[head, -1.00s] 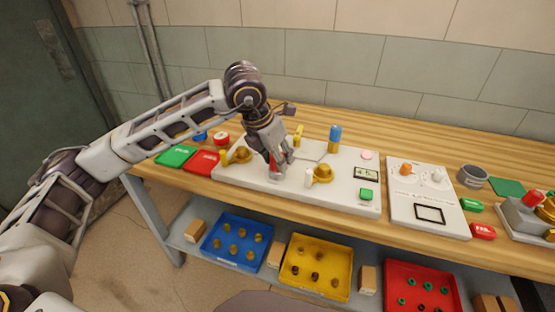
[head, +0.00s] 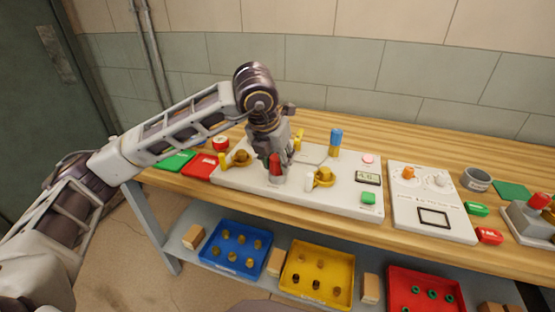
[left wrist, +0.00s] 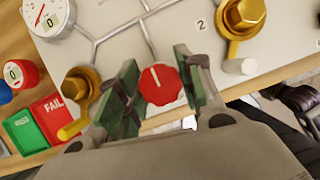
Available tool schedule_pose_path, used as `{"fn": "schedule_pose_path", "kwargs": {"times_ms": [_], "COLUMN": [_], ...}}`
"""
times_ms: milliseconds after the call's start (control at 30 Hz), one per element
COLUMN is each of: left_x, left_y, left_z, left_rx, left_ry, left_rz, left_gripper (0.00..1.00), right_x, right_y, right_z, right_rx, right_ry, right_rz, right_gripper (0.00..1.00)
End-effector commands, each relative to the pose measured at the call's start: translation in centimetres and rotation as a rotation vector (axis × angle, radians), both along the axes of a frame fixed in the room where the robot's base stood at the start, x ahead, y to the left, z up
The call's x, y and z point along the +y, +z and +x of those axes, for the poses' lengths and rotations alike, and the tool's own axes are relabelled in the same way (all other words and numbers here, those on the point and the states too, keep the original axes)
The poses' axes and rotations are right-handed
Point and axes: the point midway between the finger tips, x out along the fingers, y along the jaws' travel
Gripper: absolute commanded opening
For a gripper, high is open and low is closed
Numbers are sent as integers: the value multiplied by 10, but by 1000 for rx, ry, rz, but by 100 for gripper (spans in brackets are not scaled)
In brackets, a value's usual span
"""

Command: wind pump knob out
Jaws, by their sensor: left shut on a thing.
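The pump knob is a round red knob with a white pointer line (left wrist: 160,84) on the pale panel (head: 345,200). In the head view the red knob (head: 275,162) shows beside my left gripper's fingers. My left gripper (left wrist: 158,88) points down at the panel, with one green-padded finger on each side of the knob, and is shut on it. The white line points up and slightly left in the left wrist view. A small display (head: 367,178) on the panel shows digits that look like 4.6. My right gripper is not in view.
Gold valves with levers stand on both sides of the knob, one left (left wrist: 78,86) and one right (left wrist: 243,14). A gauge (left wrist: 45,15) lies up left. A blue-topped part (head: 335,140) stands behind. Green and red FAIL pads (left wrist: 52,112) lie left.

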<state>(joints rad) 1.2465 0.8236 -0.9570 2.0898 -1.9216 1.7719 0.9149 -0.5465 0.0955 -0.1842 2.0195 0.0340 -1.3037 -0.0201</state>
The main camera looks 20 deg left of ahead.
Motion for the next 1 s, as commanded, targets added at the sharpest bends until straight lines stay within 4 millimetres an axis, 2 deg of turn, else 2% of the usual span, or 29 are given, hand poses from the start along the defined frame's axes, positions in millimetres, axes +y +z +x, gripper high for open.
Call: {"fn": "schedule_pose_path", "kwargs": {"times_ms": [133,167,300,733,1000], "left_x": [0,0,0,0,1], "left_y": [1,1,1,2,22], "left_z": [1,1,1,-1,-8], "left_rx": [-2,-2,-2,-1,-3], "left_ry": [2,2,1,-1,-1], "left_rz": [-1,-1,-1,0,0], "left_gripper": [13,39,57,58,58], "right_x": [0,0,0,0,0], "right_y": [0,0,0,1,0], "right_z": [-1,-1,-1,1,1], "right_rx": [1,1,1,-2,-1], "right_ry": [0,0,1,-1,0], "right_rz": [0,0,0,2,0], "right_gripper": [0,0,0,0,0]}}
